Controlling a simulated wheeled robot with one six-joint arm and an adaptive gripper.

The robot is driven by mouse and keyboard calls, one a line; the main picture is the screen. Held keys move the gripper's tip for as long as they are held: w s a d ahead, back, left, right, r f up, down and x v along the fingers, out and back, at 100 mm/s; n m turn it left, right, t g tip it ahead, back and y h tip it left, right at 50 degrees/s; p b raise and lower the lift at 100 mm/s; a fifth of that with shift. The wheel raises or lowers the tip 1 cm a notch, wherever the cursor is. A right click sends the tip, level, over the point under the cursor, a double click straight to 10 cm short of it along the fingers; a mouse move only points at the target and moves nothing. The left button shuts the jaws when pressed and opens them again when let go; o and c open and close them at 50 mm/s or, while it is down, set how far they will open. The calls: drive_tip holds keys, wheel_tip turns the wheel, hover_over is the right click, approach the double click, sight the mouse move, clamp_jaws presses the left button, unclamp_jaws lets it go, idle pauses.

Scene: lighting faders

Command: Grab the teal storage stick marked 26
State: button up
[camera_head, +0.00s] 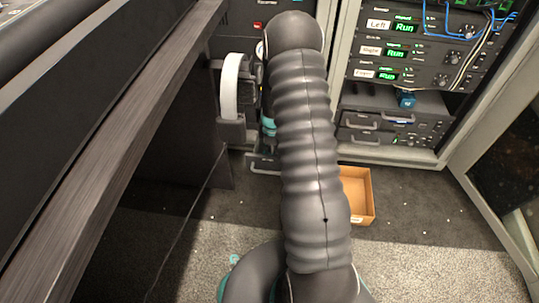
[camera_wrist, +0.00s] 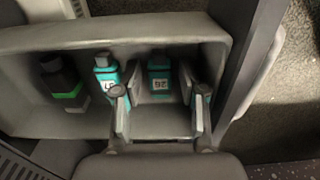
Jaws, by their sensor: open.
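In the wrist view, a teal stick (camera_wrist: 159,74) with a white label stands in a grey holder (camera_wrist: 190,27). The label is small and seems to read 26 upside down. My gripper (camera_wrist: 160,108) is open, its two fingers on either side of this stick, with a visible gap on both sides. A second teal stick (camera_wrist: 106,72) with a white label stands just left of the left finger. More teal shows behind the right finger; its shape is mostly hidden. In the head view my arm hides the gripper and the holder.
A black stick with a green band (camera_wrist: 62,84) stands at the holder's left. In the head view, a rack with lit panels (camera_head: 400,75) is at right, an open cardboard box (camera_head: 358,196) lies on the floor, and a dark desk (camera_head: 110,110) is at left.

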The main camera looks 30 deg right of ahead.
drive_tip(key=c, duration=0.6)
drive_tip(key=shift+r, duration=0.15)
